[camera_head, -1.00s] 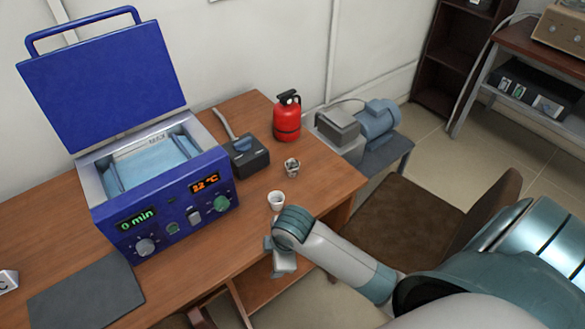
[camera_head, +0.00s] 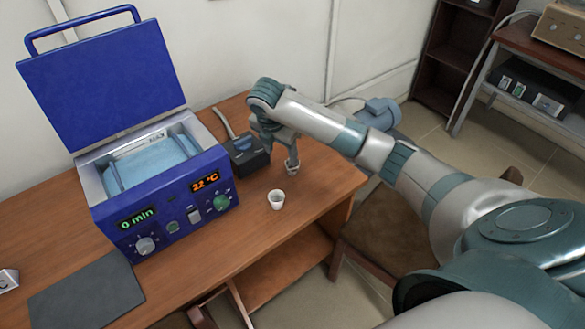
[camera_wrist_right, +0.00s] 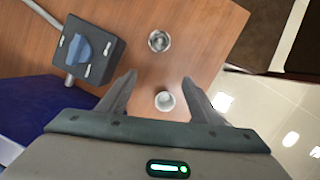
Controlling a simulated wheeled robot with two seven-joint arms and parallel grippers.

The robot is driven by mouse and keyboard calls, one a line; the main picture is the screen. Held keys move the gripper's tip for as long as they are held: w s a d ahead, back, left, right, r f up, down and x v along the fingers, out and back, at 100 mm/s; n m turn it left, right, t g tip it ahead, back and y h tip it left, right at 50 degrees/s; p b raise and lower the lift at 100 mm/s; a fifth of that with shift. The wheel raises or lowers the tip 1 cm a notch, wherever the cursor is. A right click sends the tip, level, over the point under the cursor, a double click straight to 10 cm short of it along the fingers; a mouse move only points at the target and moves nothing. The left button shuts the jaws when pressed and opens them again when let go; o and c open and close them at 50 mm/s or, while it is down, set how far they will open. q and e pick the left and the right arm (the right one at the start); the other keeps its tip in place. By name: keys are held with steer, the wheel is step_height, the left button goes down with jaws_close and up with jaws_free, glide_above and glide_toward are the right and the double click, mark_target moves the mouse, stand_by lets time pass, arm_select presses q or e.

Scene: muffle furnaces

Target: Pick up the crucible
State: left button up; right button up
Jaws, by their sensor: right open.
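The crucible appears to be the small white cup (camera_head: 276,199), standing upright on the wooden table right of the blue furnace. It also shows in the right wrist view, as a white cup (camera_wrist_right: 165,101) framed between the fingers. My right gripper (camera_head: 279,154) is open and empty, above the table and farther back than the white cup. In the right wrist view the spread fingers of the right gripper (camera_wrist_right: 158,79) touch nothing. A small metallic or glass vessel (camera_wrist_right: 159,41) stands beyond the fingertips; in the head view it is partly hidden by a finger. My left gripper is not in view.
The blue furnace (camera_head: 165,212) stands open-lidded at the left. A dark control box (camera_head: 246,160) with a cable is beside it. A dark mat (camera_head: 85,297) lies at the front left. The table is clear around the white cup.

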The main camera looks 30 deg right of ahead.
steer(key=shift+n, duration=0.4)
steer(key=d+r, duration=0.1)
steer(key=w+d+r, duration=0.1)
steer(key=d+r, duration=0.1)
steer(key=shift+w+r, duration=0.1)
steer(key=shift+w, duration=0.25)
steer(key=p, duration=0.3)
glide_above(292, 170)
step_height(292, 170, down, 11)
steer(key=shift+w+r, duration=0.15)
steer(key=shift+r, duration=0.05)
steer(key=shift+w+d+f, duration=0.1)
steer(key=shift+d+f, duration=0.1)
steer(key=shift+f, duration=0.4)
steer(key=shift+p, duration=0.3)
